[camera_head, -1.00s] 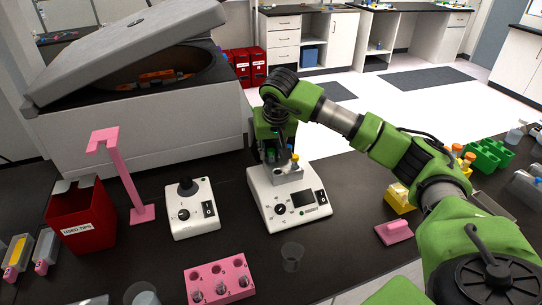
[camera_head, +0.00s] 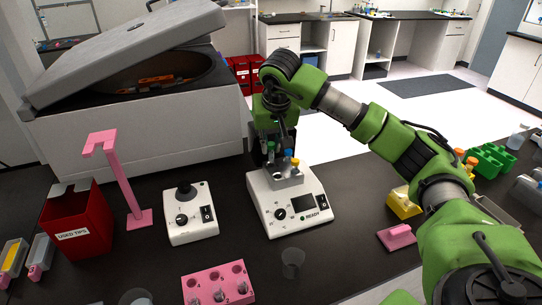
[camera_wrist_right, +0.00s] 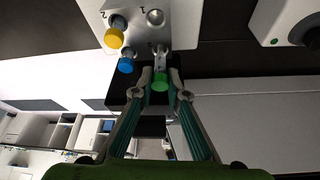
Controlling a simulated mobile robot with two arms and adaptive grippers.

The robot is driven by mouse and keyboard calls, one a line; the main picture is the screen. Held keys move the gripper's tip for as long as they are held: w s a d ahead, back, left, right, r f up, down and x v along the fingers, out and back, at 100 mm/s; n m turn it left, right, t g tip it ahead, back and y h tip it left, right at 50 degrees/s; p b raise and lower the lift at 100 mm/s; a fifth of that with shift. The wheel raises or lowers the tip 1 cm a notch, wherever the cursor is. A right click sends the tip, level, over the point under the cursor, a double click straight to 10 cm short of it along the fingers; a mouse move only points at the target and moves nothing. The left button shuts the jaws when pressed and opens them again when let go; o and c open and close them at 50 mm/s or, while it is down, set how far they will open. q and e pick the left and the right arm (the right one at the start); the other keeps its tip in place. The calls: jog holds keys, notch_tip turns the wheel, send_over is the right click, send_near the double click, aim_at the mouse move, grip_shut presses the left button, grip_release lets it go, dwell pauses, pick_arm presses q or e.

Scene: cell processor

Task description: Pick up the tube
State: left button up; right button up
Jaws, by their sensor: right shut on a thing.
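The white block-topped device (camera_head: 288,208) stands on the black bench and carries several capped tubes in its metal block (camera_head: 286,180). My right gripper (camera_head: 271,150) is at the back of this block. In the right wrist view my right gripper (camera_wrist_right: 161,92) is shut on the green-capped tube (camera_wrist_right: 160,81), with a finger on each side of it just below the cap. The tube's lower end is at the block; I cannot tell whether it is still seated. A blue-capped tube (camera_wrist_right: 126,65) and a yellow-capped tube (camera_wrist_right: 114,38) stand beside it. My left gripper is not in view.
A large open-lidded centrifuge (camera_head: 140,125) stands behind left. A white knobbed mixer (camera_head: 190,222), a pink stand (camera_head: 122,185) and a red used-tips bin (camera_head: 80,225) are to the left. A pink rack (camera_head: 235,270) and a clear cup (camera_head: 292,262) lie in front; a yellow rack (camera_head: 403,205) is right.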

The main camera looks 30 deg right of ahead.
jog(key=s+a+r, duration=0.4)
jog(key=s+r, duration=0.1)
jog(key=s, duration=0.2)
jog(key=s+a+r, duration=0.3)
jog(key=s+r, duration=0.2)
jog(key=s, duration=0.3)
jog(key=s+a+f+b, duration=0.4)
jog(key=s+f+b, duration=0.3)
jog(key=s+f, duration=0.3)
jog(key=shift+s, duration=0.1)
jog(key=shift+d, duration=0.1)
jog(key=shift+w+b, duration=0.3)
jog(key=shift+w, duration=0.05)
